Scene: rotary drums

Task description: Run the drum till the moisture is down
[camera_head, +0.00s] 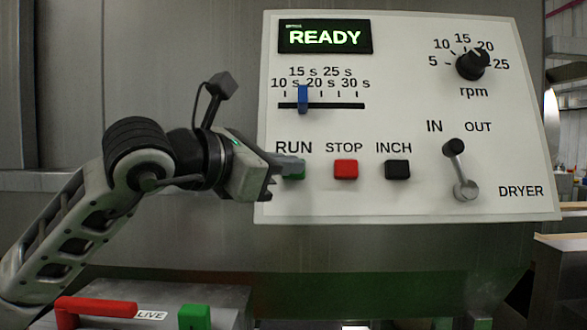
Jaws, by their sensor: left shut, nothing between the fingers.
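The dryer panel (400,215) is white. Its display (325,37) reads READY in green. The blue slider (303,97) stands about under 15 s. The black rpm knob (472,65) has its pointer near 20. The lever (458,165) leans up toward IN. The green RUN button (297,175) is partly hidden by my left gripper (283,168), which is shut and empty, its fingertips in front of the button. I cannot tell whether they touch it. The red STOP button (346,169) and black INCH button (397,169) are uncovered. My right gripper is not in view.
Below left, a grey box (225,295) carries a red handle (95,307), a LIVE label and a green block (194,317). Grey metal walls (170,60) surround the panel. The space in front of the panel's right half is clear.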

